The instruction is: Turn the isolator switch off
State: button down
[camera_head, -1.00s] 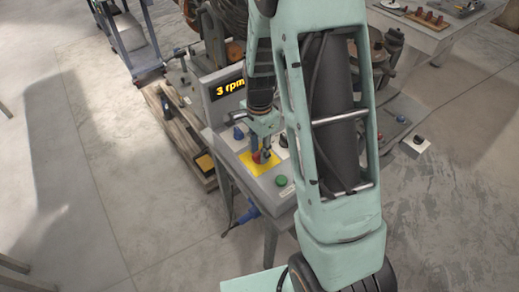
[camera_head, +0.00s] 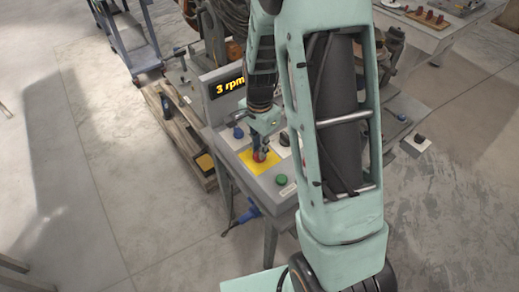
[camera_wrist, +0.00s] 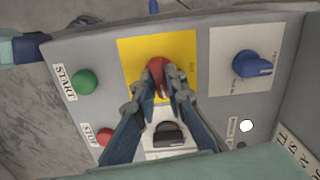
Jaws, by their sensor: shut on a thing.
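The isolator switch (camera_wrist: 156,66) is a red knob on a yellow plate (camera_wrist: 126,50) in the wrist view. In the head view the red knob (camera_head: 260,156) shows on its yellow plate on the sloping grey control panel. My gripper (camera_wrist: 162,88) is shut on the red knob, with one finger on each side of it. In the head view my gripper (camera_head: 265,146) comes down onto the knob from above. The fingers hide part of the knob, and I cannot tell its exact setting. A small label beside it is too small to read.
A green START button (camera_wrist: 85,82), a red STOP button (camera_wrist: 105,136), a black knob (camera_wrist: 168,134) and a blue knob (camera_wrist: 250,64) sit close around the switch. A white lamp (camera_wrist: 246,126) looks lit. The display (camera_head: 228,88) reads 3 rpm.

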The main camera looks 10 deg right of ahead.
jog(key=n+b, duration=0.1)
jog(key=n, duration=0.3)
jog(key=shift+f+b, duration=0.1)
jog(key=shift+b, duration=0.3)
jog(key=n+b, duration=0.1)
jog(key=n, duration=0.3)
jog(key=n+b, duration=0.1)
jog(key=n, duration=0.3)
jog(key=shift+n, duration=0.3)
jog(key=shift+w+n, duration=0.1)
jog(key=shift+n, duration=1.8)
jog(key=c, duration=2)
grip_release()
jog(key=shift+o, duration=0.2)
notch_tip(320, 180, up, 12)
